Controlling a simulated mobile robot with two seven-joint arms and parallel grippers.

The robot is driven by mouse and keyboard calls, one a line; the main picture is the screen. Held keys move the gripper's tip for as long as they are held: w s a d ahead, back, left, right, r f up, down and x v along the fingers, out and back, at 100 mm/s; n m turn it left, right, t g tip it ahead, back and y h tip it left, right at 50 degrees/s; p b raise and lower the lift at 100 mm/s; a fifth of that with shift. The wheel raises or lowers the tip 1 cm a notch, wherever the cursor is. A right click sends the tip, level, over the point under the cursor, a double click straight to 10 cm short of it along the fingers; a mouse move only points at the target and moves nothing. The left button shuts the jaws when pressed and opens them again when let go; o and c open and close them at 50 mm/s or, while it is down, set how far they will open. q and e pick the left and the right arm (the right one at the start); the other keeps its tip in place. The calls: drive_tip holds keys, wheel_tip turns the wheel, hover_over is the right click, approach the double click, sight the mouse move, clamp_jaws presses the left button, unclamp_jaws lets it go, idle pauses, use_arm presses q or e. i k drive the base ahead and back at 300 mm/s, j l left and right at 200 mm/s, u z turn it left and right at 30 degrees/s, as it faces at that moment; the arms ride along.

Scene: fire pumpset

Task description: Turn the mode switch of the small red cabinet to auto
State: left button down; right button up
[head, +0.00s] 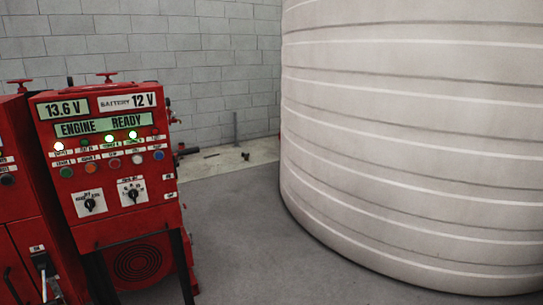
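A red control cabinet (147,185) stands at the left of the head view, on dark legs. Its displays read 13.6 V, BATTERY 12 V and ENGINE READY. Below them are lit lamps and a row of coloured buttons. Two black rotary switches sit on white plates: a left switch (90,204) and a right switch (133,194). Their labels are too small to read surely, so I cannot tell which is the mode switch or its setting. Neither of my grippers is in view.
Another red cabinet (22,235) with a dark lever stands close at the far left. A large pale ribbed tank (415,140) fills the right side. Grey floor (235,235) lies open between. A grey block wall (220,70) is behind.

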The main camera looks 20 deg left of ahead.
sight(90, 204)
drive_tip(key=u, duration=1.65)
